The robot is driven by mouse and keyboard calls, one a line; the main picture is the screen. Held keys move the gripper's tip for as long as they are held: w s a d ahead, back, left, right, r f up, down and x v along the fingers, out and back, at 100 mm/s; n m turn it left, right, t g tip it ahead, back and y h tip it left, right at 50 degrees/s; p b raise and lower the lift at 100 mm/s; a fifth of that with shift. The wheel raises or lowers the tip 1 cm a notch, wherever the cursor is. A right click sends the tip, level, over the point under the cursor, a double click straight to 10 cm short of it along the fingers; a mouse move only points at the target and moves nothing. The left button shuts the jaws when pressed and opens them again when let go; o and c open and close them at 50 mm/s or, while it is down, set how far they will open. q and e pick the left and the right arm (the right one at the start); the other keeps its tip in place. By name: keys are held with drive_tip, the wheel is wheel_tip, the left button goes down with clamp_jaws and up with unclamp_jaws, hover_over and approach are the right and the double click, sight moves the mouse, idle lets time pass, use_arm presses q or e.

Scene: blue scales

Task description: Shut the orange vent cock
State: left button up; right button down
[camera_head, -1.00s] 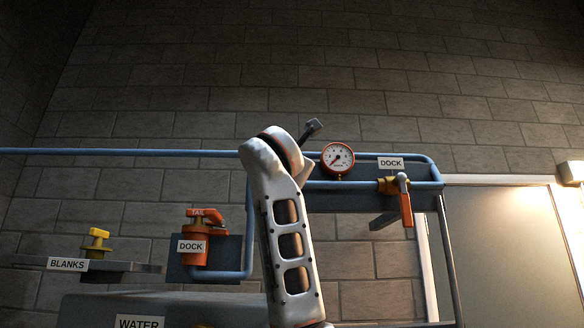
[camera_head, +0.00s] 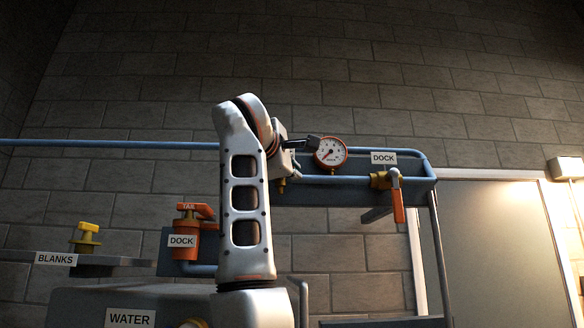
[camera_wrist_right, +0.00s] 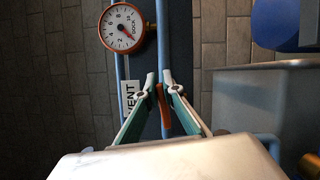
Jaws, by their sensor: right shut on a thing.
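The vent cock's orange handle (camera_wrist_right: 163,108) shows in the right wrist view beside the blue pipe, next to a white VENT label (camera_wrist_right: 130,97), which my gripper partly covers. My right gripper (camera_wrist_right: 158,82) is shut on the orange handle, one finger on each side. The handle lies roughly along the pipe in this view. In the head view my right arm stands in front of the pipework and hides most of the cock; a small brass part (camera_head: 282,186) shows just below the wrist. My left gripper is not in view.
A dial gauge (camera_head: 330,153) sits on the blue pipe close right of my wrist. An orange-levered DOCK valve (camera_head: 397,203) is further right. An orange TAIL valve (camera_head: 187,245) and a yellow-handled fitting (camera_head: 86,238) by the BLANKS label are left.

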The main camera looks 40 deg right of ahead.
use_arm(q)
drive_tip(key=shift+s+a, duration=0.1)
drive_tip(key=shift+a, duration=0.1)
use_arm(e)
drive_tip(key=shift+f+m, duration=0.2)
drive_tip(key=shift+m, duration=0.5)
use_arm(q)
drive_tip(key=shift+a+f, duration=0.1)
use_arm(e)
drive_tip(key=shift+f, duration=0.1)
drive_tip(key=c, duration=2.2)
unclamp_jaws()
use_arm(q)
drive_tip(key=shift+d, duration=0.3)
use_arm(e)
drive_tip(key=shift+s, duration=0.1)
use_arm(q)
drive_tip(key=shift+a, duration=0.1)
use_arm(e)
drive_tip(key=v, duration=0.7)
drive_tip(key=shift+s+a+r, duration=0.15)
drive_tip(key=shift+a+r, duration=0.05)
drive_tip(key=shift+r, duration=0.1)
drive_tip(key=shift+f+g+y, duration=0.1)
drive_tip(key=shift+g+y, duration=0.2)
